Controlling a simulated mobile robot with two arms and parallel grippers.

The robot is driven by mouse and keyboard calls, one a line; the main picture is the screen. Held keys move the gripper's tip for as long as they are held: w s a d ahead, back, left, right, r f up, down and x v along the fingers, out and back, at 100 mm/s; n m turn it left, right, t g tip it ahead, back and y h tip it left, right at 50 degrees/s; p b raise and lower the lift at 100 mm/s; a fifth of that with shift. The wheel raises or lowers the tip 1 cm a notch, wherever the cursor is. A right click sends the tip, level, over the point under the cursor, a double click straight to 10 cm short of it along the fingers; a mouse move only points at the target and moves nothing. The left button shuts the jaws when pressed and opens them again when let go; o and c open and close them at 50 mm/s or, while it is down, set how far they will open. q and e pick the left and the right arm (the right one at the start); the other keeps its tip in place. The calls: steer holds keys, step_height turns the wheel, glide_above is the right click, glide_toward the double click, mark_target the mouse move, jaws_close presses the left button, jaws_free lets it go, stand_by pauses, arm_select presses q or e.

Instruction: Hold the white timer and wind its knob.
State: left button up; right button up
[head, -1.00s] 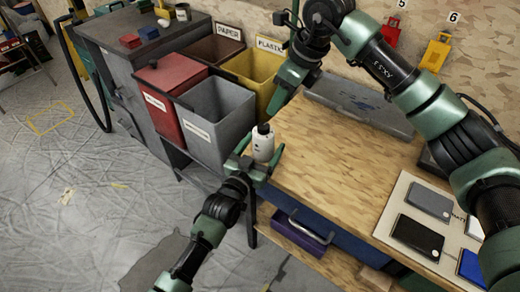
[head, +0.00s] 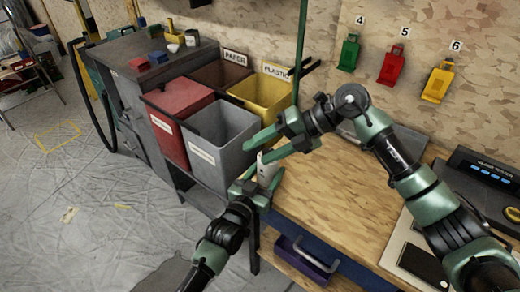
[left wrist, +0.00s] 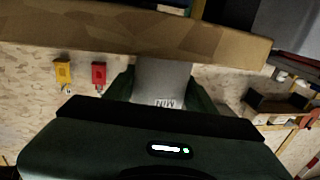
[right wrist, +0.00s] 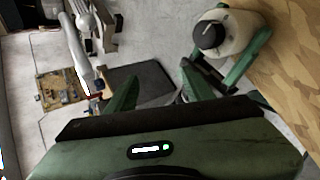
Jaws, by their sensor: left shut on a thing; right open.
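The white timer (head: 268,174) is gripped at the table's left edge, and my right gripper hides its top in the head view. Its black knob (right wrist: 208,37) shows in the right wrist view, on the end of the pale timer body (right wrist: 238,30). My left gripper (head: 260,188) is shut on the timer. In the left wrist view the timer (left wrist: 163,80) sits between the green fingers. My right gripper (head: 268,149) is open and empty, close above the timer. In the right wrist view the knob lies to the right of the open fingers, not between them.
The wooden table (head: 330,215) is bare beside the timer. Grey (head: 222,145), red (head: 172,115) and yellow (head: 262,93) bins stand to the left and behind. A dark device (head: 485,180) stands at the right. Colored tags (head: 391,68) hang on the wall.

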steer(key=w+d+f+m+t+y, duration=0.1)
steer(key=d+f+m+t+y, duration=0.3)
steer(key=m, duration=0.8)
steer(key=w+d+f+m+t+y, duration=0.15)
steer(key=d+m+t, duration=0.3)
steer(key=m, duration=0.85)
steer(key=shift+g+y, duration=0.25)
steer(key=shift+g, duration=0.2)
steer(key=x, duration=1)
steer(key=shift+s+a+f, duration=0.1)
steer(key=shift+a+f, duration=0.05)
steer(key=shift+a, duration=0.15)
jaws_close()
